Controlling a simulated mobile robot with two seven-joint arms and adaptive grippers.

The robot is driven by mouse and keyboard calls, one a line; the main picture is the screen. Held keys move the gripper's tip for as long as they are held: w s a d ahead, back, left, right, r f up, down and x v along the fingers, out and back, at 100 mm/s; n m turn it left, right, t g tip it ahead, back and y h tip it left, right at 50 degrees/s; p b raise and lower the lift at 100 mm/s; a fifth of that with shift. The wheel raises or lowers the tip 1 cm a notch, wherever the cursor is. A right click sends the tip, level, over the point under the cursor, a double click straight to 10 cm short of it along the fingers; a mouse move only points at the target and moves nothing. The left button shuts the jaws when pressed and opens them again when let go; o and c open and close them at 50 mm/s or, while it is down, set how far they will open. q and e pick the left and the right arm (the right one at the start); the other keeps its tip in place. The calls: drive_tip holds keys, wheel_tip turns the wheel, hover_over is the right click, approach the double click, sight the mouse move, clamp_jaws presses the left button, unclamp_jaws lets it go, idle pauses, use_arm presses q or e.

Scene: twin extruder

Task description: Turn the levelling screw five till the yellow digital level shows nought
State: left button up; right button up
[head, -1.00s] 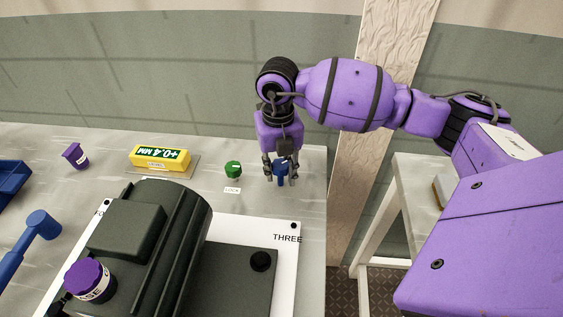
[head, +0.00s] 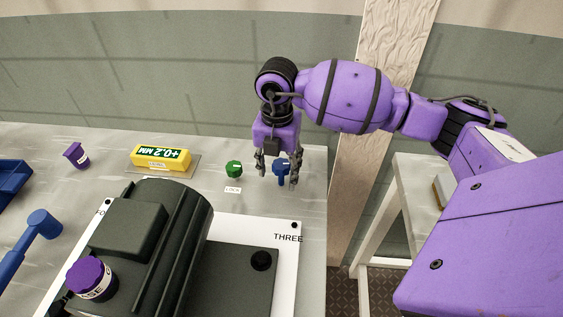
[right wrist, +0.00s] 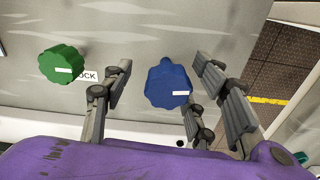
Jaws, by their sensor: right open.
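The yellow digital level (head: 161,157) lies on the bench in the head view and reads +0.2 MM. A blue knob (head: 280,169), likely levelling screw five, stands near the bench's right end; I see no number on it. It also shows in the right wrist view (right wrist: 168,85), with a white mark on its top. My right gripper (head: 277,176) points down over this knob, open, with fingers on either side of it. In the right wrist view the fingers (right wrist: 166,92) stand apart from the knob. My left gripper is out of view.
A green knob (head: 234,169) with a LOCK label stands just left of the blue one. A dark machine (head: 150,240) on a white plate marked THREE fills the front. A purple cup-like piece (head: 76,155) and a blue bin (head: 12,184) are at left.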

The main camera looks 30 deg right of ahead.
drive_tip(key=shift+d, duration=0.1)
drive_tip(key=shift+r+p, duration=1.65)
drive_tip(key=shift+r, duration=2.05)
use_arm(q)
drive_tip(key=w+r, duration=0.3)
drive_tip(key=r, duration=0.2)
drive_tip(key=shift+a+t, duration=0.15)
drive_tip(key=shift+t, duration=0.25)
use_arm(e)
drive_tip(key=shift+f, duration=0.15)
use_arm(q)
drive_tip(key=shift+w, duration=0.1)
